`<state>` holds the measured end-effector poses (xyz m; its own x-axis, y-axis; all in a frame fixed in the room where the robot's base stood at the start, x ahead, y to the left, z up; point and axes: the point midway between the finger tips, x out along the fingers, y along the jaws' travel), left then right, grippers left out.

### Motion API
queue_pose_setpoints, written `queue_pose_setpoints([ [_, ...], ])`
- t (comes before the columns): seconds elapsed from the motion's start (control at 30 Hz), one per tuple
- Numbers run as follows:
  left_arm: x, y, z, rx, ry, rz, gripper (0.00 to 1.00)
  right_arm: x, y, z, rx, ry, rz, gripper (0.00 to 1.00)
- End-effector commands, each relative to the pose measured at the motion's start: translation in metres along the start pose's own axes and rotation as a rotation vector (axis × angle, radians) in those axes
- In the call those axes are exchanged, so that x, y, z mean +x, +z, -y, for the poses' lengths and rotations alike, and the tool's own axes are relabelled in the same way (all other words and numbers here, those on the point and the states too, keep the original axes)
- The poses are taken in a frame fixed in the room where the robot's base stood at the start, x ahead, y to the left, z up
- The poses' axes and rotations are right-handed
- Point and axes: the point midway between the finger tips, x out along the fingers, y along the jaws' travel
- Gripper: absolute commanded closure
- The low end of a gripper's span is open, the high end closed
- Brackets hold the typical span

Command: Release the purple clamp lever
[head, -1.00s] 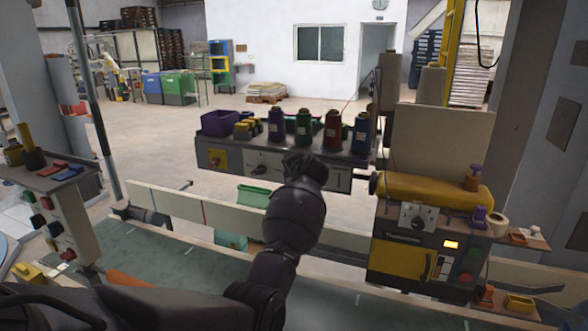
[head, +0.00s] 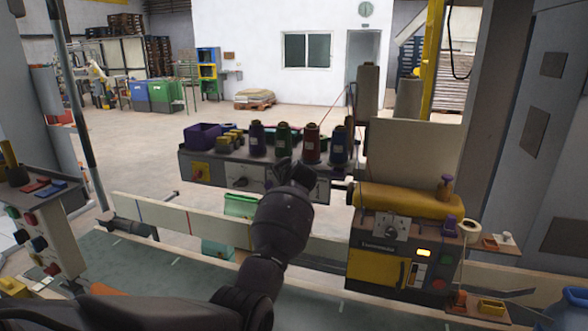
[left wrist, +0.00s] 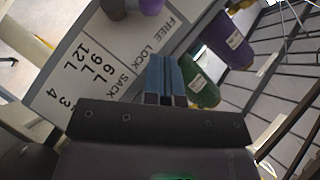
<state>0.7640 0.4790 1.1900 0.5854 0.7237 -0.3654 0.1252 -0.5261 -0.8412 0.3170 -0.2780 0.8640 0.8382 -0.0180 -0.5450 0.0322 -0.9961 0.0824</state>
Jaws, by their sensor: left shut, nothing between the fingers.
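In the left wrist view a purple part (left wrist: 151,6), which may be the clamp lever, is cut off by the top edge. It is near a white label plate (left wrist: 85,75) with the words FREE, LOCK and SACK. My left gripper (left wrist: 166,72) is shut and empty, with its blue fingers over the plate's lower right edge, apart from the purple part. In the head view my left gripper (head: 290,163) is in front of the panel (head: 222,172) below the thread spools. That arm hides part of the panel, and I cannot pick out the lever there. My right gripper is out of view.
Thread spools (head: 284,139) and a purple bin (head: 203,136) stand on the panel's top. A yellow-topped machine (head: 405,202) with a small purple item (head: 450,226) is at the right. A rail (head: 180,217) crosses below. Open floor lies behind.

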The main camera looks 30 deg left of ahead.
Motion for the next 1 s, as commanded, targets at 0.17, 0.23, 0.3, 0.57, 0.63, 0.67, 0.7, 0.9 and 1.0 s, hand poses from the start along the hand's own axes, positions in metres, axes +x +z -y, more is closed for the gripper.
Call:
queue_pose_setpoints([
  [0.17, -0.026, 0.001, 0.003, -0.004, -0.001, -0.003, 1.0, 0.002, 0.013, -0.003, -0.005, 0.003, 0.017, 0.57],
  [0.23, -0.037, 0.001, 0.004, -0.003, -0.001, -0.003, 1.0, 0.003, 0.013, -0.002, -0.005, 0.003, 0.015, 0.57],
  [0.3, -0.047, 0.001, 0.006, -0.004, -0.001, -0.003, 1.0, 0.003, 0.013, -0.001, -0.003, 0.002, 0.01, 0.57],
  [0.57, -0.083, 0.001, 0.011, -0.002, -0.001, -0.002, 1.0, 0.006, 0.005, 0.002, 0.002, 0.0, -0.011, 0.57],
  [0.63, -0.09, 0.001, 0.012, -0.002, 0.0, -0.001, 1.0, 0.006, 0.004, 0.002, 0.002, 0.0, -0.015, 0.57],
  [0.67, -0.092, 0.002, 0.012, -0.002, 0.0, -0.001, 1.0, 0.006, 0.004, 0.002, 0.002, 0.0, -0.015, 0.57],
  [0.7, -0.094, 0.002, 0.013, -0.002, -0.001, -0.001, 1.0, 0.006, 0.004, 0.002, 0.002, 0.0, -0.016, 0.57],
  [0.9, -0.099, 0.002, 0.014, 0.0, 0.0, 0.0, 1.0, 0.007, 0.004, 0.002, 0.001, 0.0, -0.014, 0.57],
  [1.0, -0.099, 0.001, 0.014, 0.0, 0.0, 0.0, 1.0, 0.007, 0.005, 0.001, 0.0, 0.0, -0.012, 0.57],
])
